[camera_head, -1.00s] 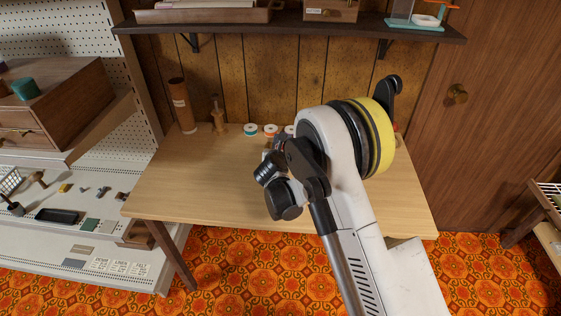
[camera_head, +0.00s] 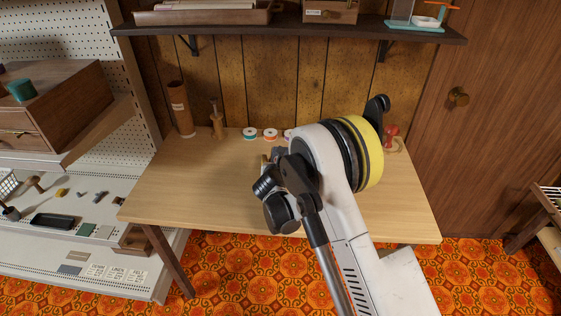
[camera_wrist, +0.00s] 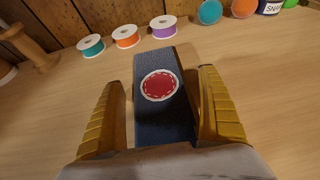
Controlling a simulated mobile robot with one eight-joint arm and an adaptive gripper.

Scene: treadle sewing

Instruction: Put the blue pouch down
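The blue pouch (camera_wrist: 152,118) is dark blue with a round red patch edged in white. In the wrist view it lies flat on the wooden table (camera_wrist: 255,105), its near end hidden by my gripper's grey body. My gripper (camera_wrist: 163,82) has a yellow ribbed finger on each side of the pouch. Narrow gaps show between the fingers and the pouch's sides, so it stands open around it. In the head view my arm hides the pouch and most of the gripper above the table (camera_head: 185,190).
Teal (camera_wrist: 91,46), orange (camera_wrist: 126,37) and purple (camera_wrist: 163,27) spools stand just beyond the pouch. A wooden spindle (camera_wrist: 30,45) is at far left. A red-topped item (camera_head: 391,135) stands at the table's back right. A shelf (camera_head: 290,29) hangs above.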

